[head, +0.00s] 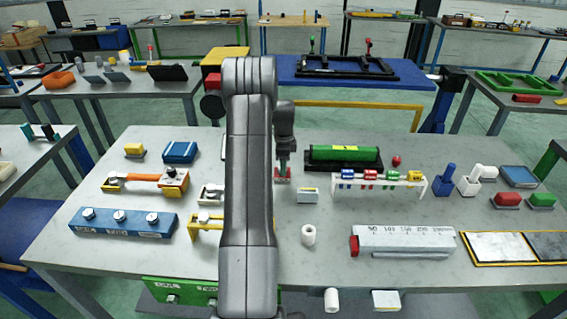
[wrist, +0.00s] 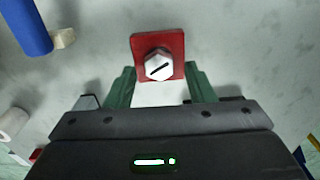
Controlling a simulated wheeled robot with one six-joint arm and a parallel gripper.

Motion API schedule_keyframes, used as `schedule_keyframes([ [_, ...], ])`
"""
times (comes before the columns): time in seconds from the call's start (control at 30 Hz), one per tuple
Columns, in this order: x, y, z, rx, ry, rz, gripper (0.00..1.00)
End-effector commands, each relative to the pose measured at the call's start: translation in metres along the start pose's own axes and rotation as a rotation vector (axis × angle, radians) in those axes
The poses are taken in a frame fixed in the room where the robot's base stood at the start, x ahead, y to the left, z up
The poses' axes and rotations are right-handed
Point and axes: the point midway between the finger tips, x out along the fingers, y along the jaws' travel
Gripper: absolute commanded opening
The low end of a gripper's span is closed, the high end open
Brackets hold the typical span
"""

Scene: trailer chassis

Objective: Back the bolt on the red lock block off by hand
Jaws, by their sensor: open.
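The red lock block (wrist: 177,46) is a small red square on the grey table. The pale hex bolt (wrist: 158,64) on it has a dark line across its head in the wrist view. My gripper (wrist: 160,76) is open, with its green fingers on either side of the bolt and apart from it in the picture. I cannot tell how high the fingertips are above the block. In the head view the red block (head: 283,178) shows under my gripper (head: 283,166), partly hidden by it, and the bolt is hidden there.
A green cylinder on a black stand (head: 343,157) is behind on the right. A rack of coloured clips (head: 378,178) stands right of it. My arm hides part of the table's left middle.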

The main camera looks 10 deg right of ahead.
Motion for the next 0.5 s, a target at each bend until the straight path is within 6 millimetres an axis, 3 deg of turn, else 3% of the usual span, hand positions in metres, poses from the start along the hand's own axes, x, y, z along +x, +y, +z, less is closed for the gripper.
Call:
schedule_keyframes([
  [0.33,0.0051,0.0003,0.0000,0.000,0.000,0.001,0.49],
  [0.5,0.0048,0.0002,0.0000,0.000,0.000,0.001,0.18],
])
